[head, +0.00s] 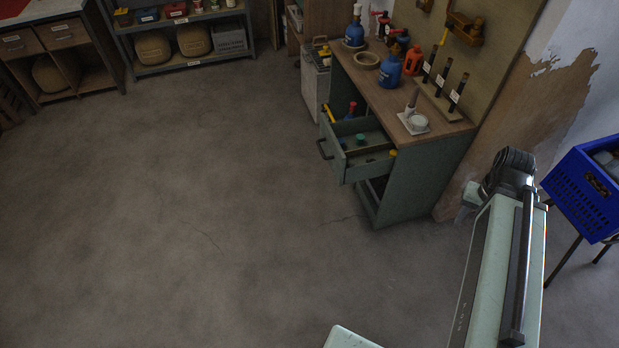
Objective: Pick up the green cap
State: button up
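A small green thing, likely the green cap (361,139), sits inside the open drawer (356,162) of the green workbench (418,178). It is small and dim at this distance, so its exact shape is hard to tell. My arm rises at the right of the head view, well to the right of the drawer and nearer to me. The fingers of my gripper do not show.
The benchtop (395,88) holds blue bottles (388,70), a red container (413,60) and a white dish (418,122). A blue crate (583,196) stands at the right on thin legs. Shelves (185,62) line the back. The floor (190,190) at left and centre is clear.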

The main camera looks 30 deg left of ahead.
aim_at(360, 137)
jog(key=u, duration=0.05)
jog(key=k, duration=0.3)
jog(key=u, duration=1.05)
jog(key=i, duration=1.05)
jog(key=u, duration=3.1)
